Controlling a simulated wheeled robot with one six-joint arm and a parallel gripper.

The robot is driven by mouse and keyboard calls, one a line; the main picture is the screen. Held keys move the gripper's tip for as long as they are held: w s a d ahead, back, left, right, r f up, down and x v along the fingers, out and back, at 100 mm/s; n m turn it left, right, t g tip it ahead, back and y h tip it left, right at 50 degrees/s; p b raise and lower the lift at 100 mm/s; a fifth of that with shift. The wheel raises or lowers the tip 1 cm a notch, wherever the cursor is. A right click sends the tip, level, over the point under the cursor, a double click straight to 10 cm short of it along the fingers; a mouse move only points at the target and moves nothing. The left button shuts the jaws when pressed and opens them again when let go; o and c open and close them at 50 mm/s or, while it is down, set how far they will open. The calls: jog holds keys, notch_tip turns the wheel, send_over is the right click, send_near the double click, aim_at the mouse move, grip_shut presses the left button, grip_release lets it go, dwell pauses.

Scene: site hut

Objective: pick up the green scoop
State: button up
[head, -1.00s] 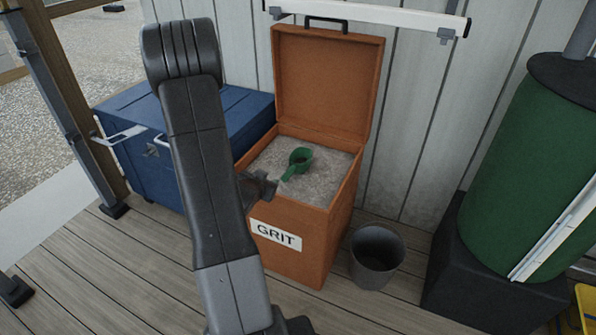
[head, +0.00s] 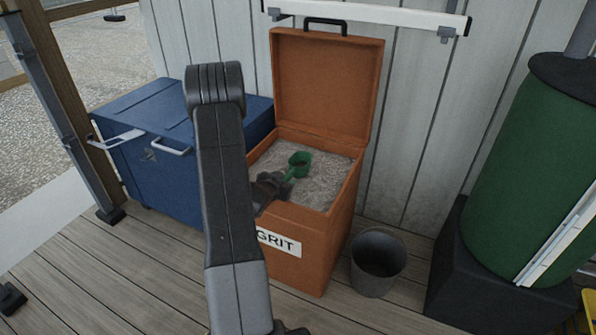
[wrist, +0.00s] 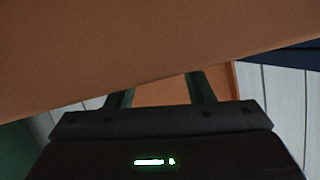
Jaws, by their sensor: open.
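The green scoop (head: 300,161) lies on the grit in the open orange grit bin (head: 329,250), its handle pointing toward the near left. My gripper (head: 276,182) is at the bin's near-left side, over the grit and close to the handle's end. My arm hides part of it, and I cannot tell whether it touches the handle. In the wrist view the two fingers of my gripper (wrist: 160,86) stand apart, with no scoop visible between them. An orange surface there hides the fingertips.
The bin's raised lid (head: 325,85) stands behind the grit against the wall. A blue chest (head: 160,185) is at left, a grey bucket (head: 377,263) at right of the bin, and a green barrel (head: 525,170) farther right. Decking in front is open.

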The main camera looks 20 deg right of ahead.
aim_at(288, 174)
jog(key=b+x, duration=0.1)
jog(key=x, duration=0.3)
jog(key=shift+w+d+f, duration=0.1)
jog(key=shift+w+f, duration=0.1)
jog(key=shift+w, duration=0.05)
jog(key=shift+c, duration=0.2)
grip_shut()
jog(key=shift+r, duration=0.1)
